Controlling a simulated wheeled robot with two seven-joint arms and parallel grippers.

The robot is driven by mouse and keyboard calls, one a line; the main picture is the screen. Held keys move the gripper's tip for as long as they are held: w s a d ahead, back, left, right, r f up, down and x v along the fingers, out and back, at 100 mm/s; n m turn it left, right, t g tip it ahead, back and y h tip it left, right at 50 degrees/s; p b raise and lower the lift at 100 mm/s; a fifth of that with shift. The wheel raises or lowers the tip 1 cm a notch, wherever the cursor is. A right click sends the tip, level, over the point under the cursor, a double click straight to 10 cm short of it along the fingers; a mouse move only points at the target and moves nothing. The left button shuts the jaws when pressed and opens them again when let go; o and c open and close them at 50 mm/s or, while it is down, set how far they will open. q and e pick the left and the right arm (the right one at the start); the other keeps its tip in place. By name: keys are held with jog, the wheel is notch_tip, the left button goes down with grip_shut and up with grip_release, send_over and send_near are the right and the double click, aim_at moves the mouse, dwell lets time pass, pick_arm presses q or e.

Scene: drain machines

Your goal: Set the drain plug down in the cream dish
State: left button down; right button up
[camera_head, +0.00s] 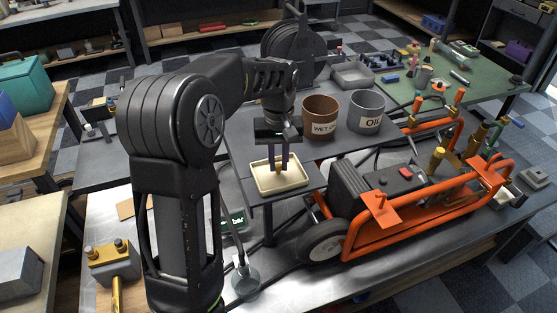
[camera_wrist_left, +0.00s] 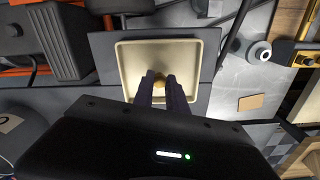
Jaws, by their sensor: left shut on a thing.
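The cream dish (camera_head: 263,181) is a shallow square tray on a small dark stand near the middle of the head view. It also shows in the left wrist view (camera_wrist_left: 128,58). My left gripper (camera_head: 279,166) points down over the dish, its dark fingers shut on the drain plug (camera_wrist_left: 159,82), a small brass-coloured piece between the fingertips. In the head view the plug shows as a small tan piece below the fingertips. It is over the dish's inner area; I cannot tell if it touches the bottom. My right gripper is not in view.
An orange-framed machine (camera_head: 400,215) with a dark motor stands right of the dish. A brown bucket (camera_head: 320,118) and a grey bucket (camera_head: 366,112) stand behind it. A black hose reel (camera_head: 290,48) is at the back. A brass fitting (camera_head: 112,262) lies at the left front.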

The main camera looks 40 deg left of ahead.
pick_arm(q)
jog(key=shift+f, duration=0.25)
jog(key=c, duration=1.3)
grip_release()
jog(key=shift+o, duration=0.2)
jog(key=shift+r, duration=0.15)
notch_tip(320, 180, up, 8)
jog(key=shift+f+b, duration=0.15)
jog(key=shift+b, duration=0.3)
jog(key=shift+s+f, duration=0.1)
